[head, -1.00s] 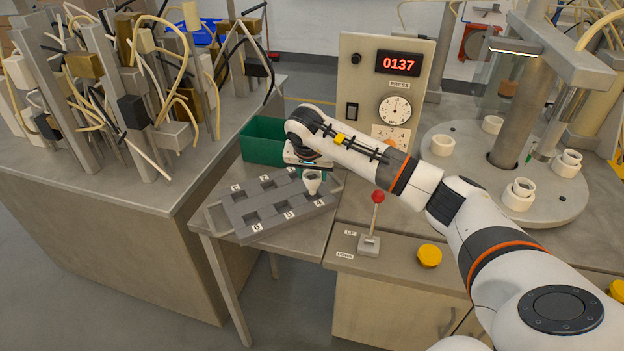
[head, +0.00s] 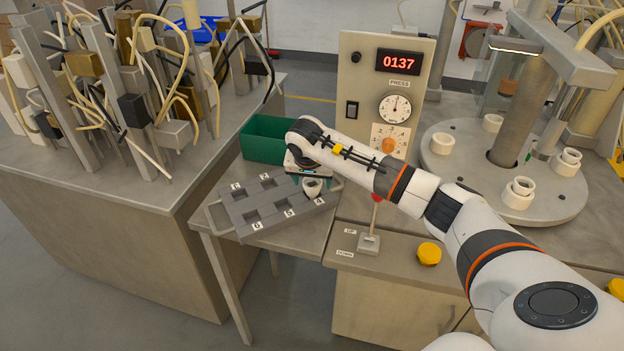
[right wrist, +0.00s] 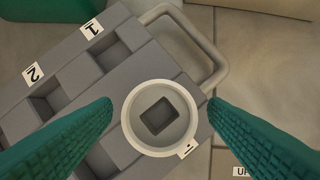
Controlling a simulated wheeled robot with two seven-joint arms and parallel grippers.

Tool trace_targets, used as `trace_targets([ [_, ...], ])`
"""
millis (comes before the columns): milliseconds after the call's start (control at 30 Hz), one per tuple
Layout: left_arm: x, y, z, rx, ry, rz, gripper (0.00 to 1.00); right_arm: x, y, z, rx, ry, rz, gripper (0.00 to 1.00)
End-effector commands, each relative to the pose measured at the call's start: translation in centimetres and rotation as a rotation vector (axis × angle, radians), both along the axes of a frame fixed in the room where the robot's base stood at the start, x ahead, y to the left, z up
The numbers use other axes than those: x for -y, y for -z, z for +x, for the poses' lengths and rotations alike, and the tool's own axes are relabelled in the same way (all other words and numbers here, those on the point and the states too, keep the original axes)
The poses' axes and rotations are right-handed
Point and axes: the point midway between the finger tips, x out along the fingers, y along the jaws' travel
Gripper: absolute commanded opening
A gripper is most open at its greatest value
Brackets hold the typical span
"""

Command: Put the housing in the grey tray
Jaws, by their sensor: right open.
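The housing (head: 312,187) is a small white round cup in the right-end front pocket of the grey tray (head: 262,233), close to label 4. In the right wrist view the housing (right wrist: 131,124) shows as a pale ring with a dark square inside. My right gripper (head: 310,178) is directly above it, pointing down. In the right wrist view its two green fingers (right wrist: 158,112) are spread wide on either side of the housing, with gaps. Whether the housing is fully seated is hard to tell. My left gripper is not in view.
A green bin (head: 262,140) stands behind the tray. A round plate (head: 470,185) with white cups is farther right. The tray's other visible pockets look empty.

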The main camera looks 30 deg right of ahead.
Motion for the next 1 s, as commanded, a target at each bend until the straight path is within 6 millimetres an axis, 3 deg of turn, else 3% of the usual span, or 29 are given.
trace_targets([
  [167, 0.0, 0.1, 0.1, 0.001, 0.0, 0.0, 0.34, -0.4, -1.9, -0.4, 0.005, -0.002, 0.0, 0.68],
  [600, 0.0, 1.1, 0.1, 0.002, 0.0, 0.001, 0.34, -2.8, -10.0, -2.8, 0.004, -0.001, 0.0, 0.68],
  [800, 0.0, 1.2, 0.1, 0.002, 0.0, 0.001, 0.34, -3.1, -11.3, -3.3, 0.001, 0.001, 0.0, 0.68],
  [1000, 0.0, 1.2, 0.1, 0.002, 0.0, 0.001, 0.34, -3.2, -11.3, -3.3, 0.0, 0.0, 0.001, 0.68],
])
